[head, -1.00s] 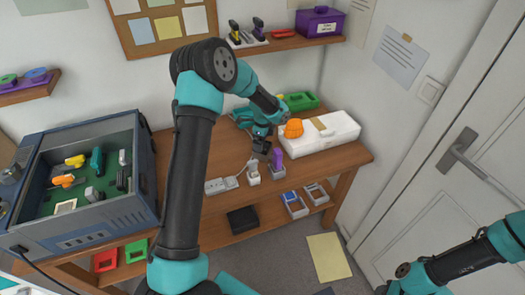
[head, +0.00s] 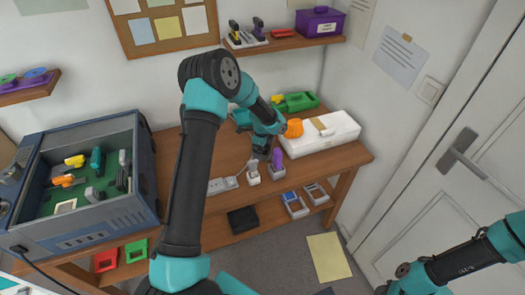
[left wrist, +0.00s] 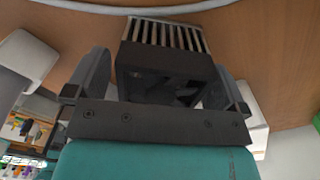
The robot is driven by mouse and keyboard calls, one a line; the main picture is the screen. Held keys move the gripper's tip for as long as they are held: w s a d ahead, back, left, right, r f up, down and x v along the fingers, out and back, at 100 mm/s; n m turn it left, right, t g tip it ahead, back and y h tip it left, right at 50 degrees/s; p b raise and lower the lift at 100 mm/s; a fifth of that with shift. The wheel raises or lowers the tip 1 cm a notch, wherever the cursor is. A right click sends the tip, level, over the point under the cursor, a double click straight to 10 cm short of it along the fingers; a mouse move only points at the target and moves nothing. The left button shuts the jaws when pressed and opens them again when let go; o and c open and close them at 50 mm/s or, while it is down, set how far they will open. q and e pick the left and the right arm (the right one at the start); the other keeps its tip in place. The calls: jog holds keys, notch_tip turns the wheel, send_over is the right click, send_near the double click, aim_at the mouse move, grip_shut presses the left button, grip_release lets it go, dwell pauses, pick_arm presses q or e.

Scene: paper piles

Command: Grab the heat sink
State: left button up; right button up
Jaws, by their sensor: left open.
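The heat sink (left wrist: 168,36) shows in the left wrist view at the top centre, as a row of pale metal fins with dark gaps above a wooden surface. A dark block below the fins hides its near part; I cannot tell whether that block belongs to it. My left gripper (left wrist: 163,62) is open, with one finger on each side of the dark block and visible gaps beside it. In the head view my left gripper (head: 257,157) is low over the wooden table, and I cannot make out the heat sink there. My right gripper is out of view.
A purple item in a grey holder (head: 276,171) and a white holder (head: 253,178) stand close to the left gripper. A white box (head: 325,132) lies to the right. A large open blue case (head: 148,168) stands at left. A pale cable (left wrist: 170,9) crosses the wrist view.

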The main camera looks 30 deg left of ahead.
pick_arm(q)
jog(key=c, duration=1.2)
jog(key=shift+r, duration=5.05)
